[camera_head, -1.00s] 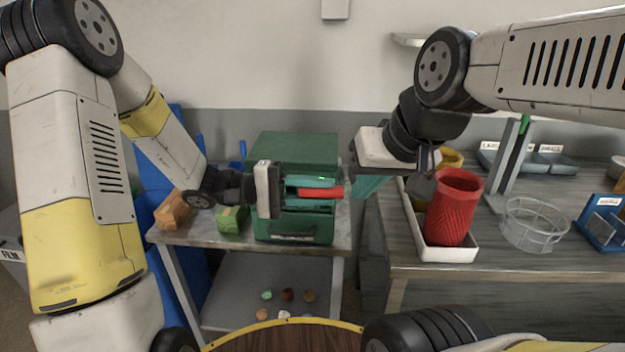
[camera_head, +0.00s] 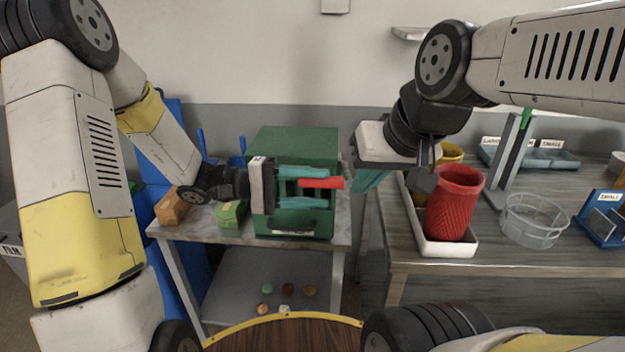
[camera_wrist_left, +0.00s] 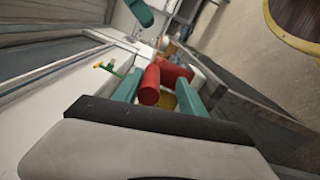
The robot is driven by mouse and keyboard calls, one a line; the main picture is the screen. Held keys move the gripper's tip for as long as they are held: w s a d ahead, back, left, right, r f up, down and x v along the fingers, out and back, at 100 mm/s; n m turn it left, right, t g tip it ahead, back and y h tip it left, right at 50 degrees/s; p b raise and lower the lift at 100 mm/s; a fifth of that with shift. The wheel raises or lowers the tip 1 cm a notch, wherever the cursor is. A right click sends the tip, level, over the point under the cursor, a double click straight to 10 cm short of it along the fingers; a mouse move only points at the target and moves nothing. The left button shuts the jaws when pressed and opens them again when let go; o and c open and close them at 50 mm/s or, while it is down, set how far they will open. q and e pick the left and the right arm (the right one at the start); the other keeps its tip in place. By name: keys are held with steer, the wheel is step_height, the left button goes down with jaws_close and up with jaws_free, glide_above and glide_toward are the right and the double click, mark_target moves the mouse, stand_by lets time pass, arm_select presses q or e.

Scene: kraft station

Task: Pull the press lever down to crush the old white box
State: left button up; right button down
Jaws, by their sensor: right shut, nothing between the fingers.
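The green press (camera_head: 293,147) stands on the small grey table; its red lever handle (camera_head: 325,183) points toward the right and shows as a red cylinder in the left wrist view (camera_wrist_left: 150,85). My left gripper (camera_head: 332,187) is in front of the press. Its two teal fingers are apart, one above and one below the handle, with a dark gap under the handle. In the left wrist view the handle lies between the fingers, nearer one of them. My right gripper (camera_head: 362,182) is shut and empty, right of the handle and apart from it. I cannot make out the old white box.
An orange block (camera_head: 170,207) and a green block (camera_head: 231,214) sit left of the press. On the right table (camera_head: 500,255) are a white tray (camera_head: 452,249) with a red mesh cup (camera_head: 455,205), a wire basket (camera_head: 533,222) and a blue holder (camera_head: 603,222).

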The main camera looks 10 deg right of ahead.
arm_select(q)
steer(key=v, duration=0.6)
steer(key=shift+a, duration=0.35)
steer(key=shift+a+f, duration=0.1)
steer(key=v, duration=0.9)
stand_by(0.5)
steer(key=s+r+m+t+y, duration=0.1)
steer(key=s+r+t+y, duration=0.1)
steer(key=s+y, duration=0.8)
steer(key=s+a+r+t+y, duration=0.2)
steer(key=a+r+t+y, duration=0.3)
steer(key=t, duration=0.3)
steer(key=shift+s+a+n, duration=0.25)
steer(key=shift+a+n, duration=0.05)
steer(key=shift+a, duration=0.05)
